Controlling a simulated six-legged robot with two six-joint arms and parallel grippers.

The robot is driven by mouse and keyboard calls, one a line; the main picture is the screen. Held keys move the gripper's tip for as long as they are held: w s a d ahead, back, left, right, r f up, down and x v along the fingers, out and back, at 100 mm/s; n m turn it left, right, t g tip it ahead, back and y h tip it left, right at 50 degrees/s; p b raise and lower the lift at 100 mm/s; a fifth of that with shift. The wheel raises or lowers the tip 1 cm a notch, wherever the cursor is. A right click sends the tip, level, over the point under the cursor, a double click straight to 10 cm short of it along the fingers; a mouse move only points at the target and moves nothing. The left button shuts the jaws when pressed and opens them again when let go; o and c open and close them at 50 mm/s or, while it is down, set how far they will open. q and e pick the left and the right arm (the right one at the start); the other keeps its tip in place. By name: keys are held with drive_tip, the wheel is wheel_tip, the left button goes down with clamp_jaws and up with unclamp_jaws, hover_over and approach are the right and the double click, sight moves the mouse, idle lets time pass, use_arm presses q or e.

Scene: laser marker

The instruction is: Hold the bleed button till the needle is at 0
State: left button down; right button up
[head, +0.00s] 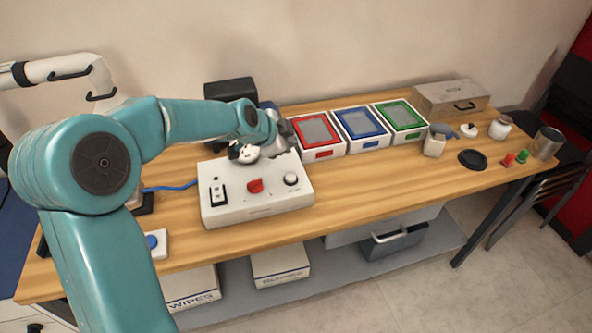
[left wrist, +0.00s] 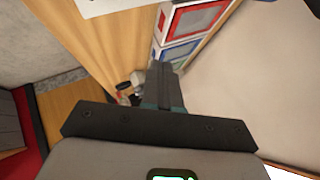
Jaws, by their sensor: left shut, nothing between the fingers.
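My left gripper (head: 288,139) is shut and empty above the box's back right, apart from the button. Its shut fingers also show in the left wrist view (left wrist: 165,85).
Red (head: 316,137), blue (head: 361,128) and green (head: 402,119) framed trays stand right of the box. A small white unit with a blue button (head: 153,241) lies front left. The table's front middle is clear.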

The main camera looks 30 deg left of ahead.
use_arm(q)
drive_tip(key=b, duration=0.6)
hover_over(289, 179)
wheel_tip(289, 179, down, 8)
drive_tip(key=shift+f+b, duration=0.35)
drive_tip(key=shift+b, duration=0.2)
drive_tip(key=shift+f, duration=0.1)
idle(1.7)
drive_tip(key=shift+f+b, duration=0.3)
drive_tip(key=shift+b, duration=0.4)
drive_tip(key=shift+f+b, duration=0.55)
drive_tip(key=shift+b, duration=0.1)
idle(3.3)
